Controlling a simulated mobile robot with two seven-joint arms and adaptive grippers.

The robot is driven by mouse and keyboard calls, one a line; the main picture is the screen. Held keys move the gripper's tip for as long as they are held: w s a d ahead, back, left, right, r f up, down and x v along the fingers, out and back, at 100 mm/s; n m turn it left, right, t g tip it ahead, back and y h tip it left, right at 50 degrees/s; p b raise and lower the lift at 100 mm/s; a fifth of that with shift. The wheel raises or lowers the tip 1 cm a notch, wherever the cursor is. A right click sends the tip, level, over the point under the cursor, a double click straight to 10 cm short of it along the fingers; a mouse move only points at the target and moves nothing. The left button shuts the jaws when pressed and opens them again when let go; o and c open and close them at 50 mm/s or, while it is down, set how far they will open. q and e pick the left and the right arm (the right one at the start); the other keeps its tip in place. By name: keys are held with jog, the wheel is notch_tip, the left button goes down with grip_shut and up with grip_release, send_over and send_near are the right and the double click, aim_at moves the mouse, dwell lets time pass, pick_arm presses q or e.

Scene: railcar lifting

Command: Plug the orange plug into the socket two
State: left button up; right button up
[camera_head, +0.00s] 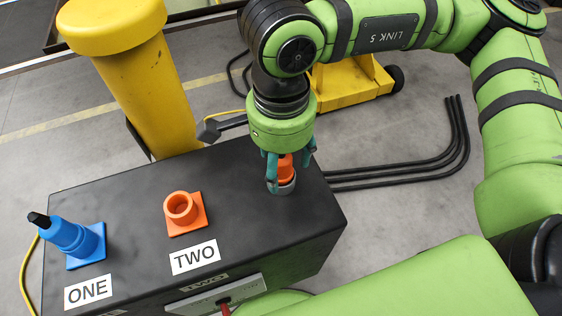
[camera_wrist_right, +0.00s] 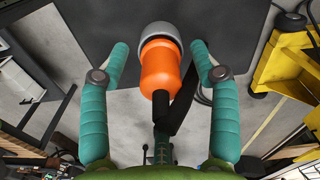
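The orange plug (camera_head: 286,168) stands upright in a round grey holder (camera_head: 282,187) at the right end of the black box top. In the right wrist view the plug (camera_wrist_right: 160,70) shows its orange body and black cable end, with the grey ring (camera_wrist_right: 158,32) around its far end. My right gripper (camera_head: 291,163) is above and around the plug. Its teal fingers are spread on both sides, with gaps to the plug. Socket two (camera_head: 180,208) is an empty orange ring on a square orange plate, behind the TWO label (camera_head: 195,257). My left gripper is not in view.
A blue plug (camera_head: 66,236) sits in the blue socket beside the ONE label (camera_head: 88,291). A yellow post (camera_head: 140,85) stands behind the black box (camera_head: 130,190). A grey panel with a red handle (camera_head: 224,303) is on the box's front. Black pipes (camera_head: 400,178) lie right.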

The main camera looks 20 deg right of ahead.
grip_shut()
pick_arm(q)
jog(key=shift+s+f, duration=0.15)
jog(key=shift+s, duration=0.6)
pick_arm(e)
jog(key=shift+r, duration=0.15)
